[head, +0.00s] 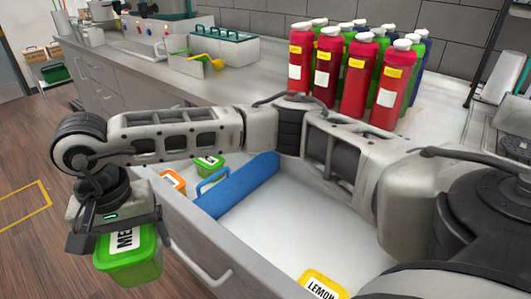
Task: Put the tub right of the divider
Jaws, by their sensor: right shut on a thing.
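My right gripper (115,230) is at the lower left, its arm stretching across from the right. It is shut on a green tub (130,267) with a white label of which "ME" can be read. The tub hangs outside the open drawer (270,228), left of its front wall. A blue divider (240,187) lies across the drawer, partly hidden by my arm. Left of it are a smaller-looking green tub (208,162) and an orange tub (172,181). A yellow tub labelled "LEMON" (322,285) is right of it. My left gripper is out of view.
The drawer floor right of the divider is mostly bare around the yellow tub. Several red, green and blue bottles (345,75) stand on the counter behind my arm. A drawer handle (200,262) sticks out at the front.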

